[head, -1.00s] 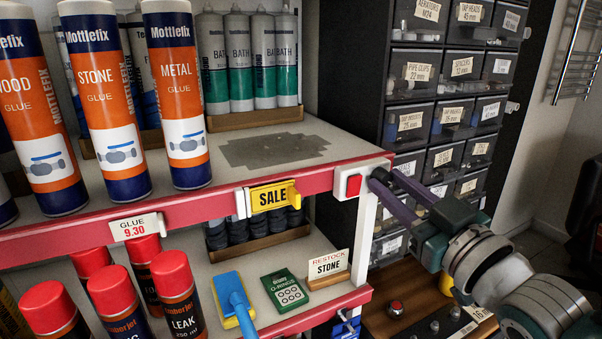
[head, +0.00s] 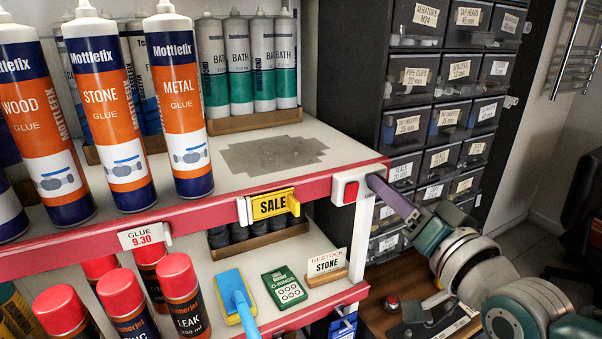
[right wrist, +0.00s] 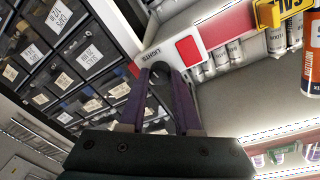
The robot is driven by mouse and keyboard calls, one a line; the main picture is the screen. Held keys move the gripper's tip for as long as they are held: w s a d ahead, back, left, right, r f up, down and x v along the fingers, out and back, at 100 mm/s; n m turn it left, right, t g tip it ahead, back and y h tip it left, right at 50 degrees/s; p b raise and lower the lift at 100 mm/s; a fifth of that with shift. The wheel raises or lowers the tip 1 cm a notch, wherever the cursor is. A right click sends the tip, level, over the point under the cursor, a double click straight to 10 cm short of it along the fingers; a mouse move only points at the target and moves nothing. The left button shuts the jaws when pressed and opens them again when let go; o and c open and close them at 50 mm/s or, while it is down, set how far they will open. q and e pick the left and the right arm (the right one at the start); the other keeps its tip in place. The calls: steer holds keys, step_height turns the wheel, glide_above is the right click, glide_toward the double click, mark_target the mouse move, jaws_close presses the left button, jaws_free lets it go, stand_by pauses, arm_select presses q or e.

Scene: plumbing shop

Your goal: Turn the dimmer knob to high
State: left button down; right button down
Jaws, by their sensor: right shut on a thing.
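A white switch box (head: 338,188) with a red square button (head: 351,192) sits at the right front corner of the upper shelf. The right wrist view shows its "LIGHTS" label (right wrist: 151,54) and the red button (right wrist: 187,50). My right gripper (head: 375,183) is at the right end of this box, its purple fingers reaching in from the right. In the right wrist view, its fingertips (right wrist: 161,68) close together right beside the label. The dimmer knob is mostly hidden between them, and its setting cannot be read. My left gripper is not in view.
A yellow SALE tag (head: 271,204) hangs on the red shelf edge left of the box. Glue tubes (head: 180,105) stand on the upper shelf. Spray cans (head: 182,295) and a restock sign (head: 326,262) are below. A black drawer cabinet (head: 408,120) stands behind my right arm.

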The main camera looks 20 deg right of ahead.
steer(key=shift+m, duration=0.9)
steer(key=c, duration=0.6)
jaws_free()
steer(key=s, duration=1)
steer(key=shift+a+p, duration=0.15)
steer(key=shift+p, duration=0.15)
